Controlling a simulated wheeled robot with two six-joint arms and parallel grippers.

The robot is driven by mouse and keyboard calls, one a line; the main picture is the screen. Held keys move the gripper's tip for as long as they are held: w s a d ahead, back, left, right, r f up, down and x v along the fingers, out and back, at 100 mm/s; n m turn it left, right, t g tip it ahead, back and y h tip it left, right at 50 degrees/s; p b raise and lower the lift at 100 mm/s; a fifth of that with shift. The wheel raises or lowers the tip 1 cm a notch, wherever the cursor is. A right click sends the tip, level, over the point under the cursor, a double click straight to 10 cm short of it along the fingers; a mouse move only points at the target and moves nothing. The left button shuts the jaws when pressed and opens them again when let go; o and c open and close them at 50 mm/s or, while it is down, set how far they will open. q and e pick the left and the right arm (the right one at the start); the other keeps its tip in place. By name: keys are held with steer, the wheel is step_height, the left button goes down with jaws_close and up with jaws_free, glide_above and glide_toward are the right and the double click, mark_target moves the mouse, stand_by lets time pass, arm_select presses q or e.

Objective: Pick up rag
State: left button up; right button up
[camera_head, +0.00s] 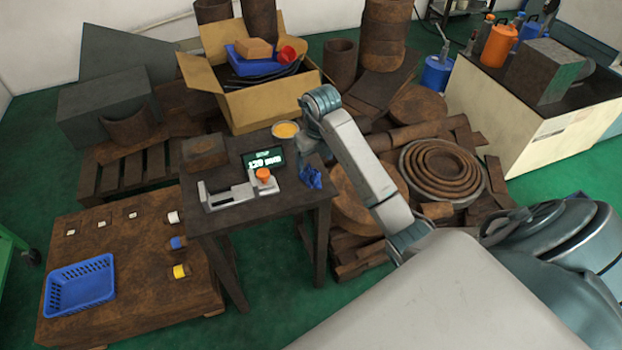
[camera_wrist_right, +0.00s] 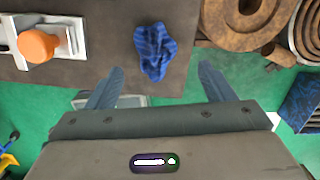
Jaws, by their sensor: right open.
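The rag (camera_head: 311,177) is a crumpled dark blue cloth lying near the right edge of the small dark table (camera_head: 225,222). The right wrist view shows the rag (camera_wrist_right: 154,50) just beyond the fingertips and between their lines, not touched by them. My right gripper (camera_wrist_right: 160,78) is open and empty, its two fingers wide apart. In the head view my right gripper (camera_head: 311,149) hangs above the table's right side, close to the rag and partly hidden by its own arm. My left gripper is in neither view.
A grey fixture with an orange knob (camera_head: 263,174) stands left of the rag, before a small display (camera_head: 263,158). A yellow-filled dish (camera_head: 286,130) sits at the table's back. A blue basket (camera_head: 80,285) rests on the low brown platform. Rusty rings (camera_head: 440,168) lie right.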

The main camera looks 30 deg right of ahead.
mark_target(312, 171)
steer(key=shift+a+f, duration=0.1)
steer(key=shift+f, duration=0.45)
steer(key=shift+w+a+f+p, duration=0.15)
steer(key=shift+f+p, duration=0.25)
steer(key=shift+f, duration=0.75)
steer(key=shift+w+f+p, duration=0.1)
steer(key=shift+f+p, duration=0.25)
steer(key=shift+f, duration=0.8)
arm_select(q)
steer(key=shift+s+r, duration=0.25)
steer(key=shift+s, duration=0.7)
arm_select(e)
steer(key=c, duration=1.1)
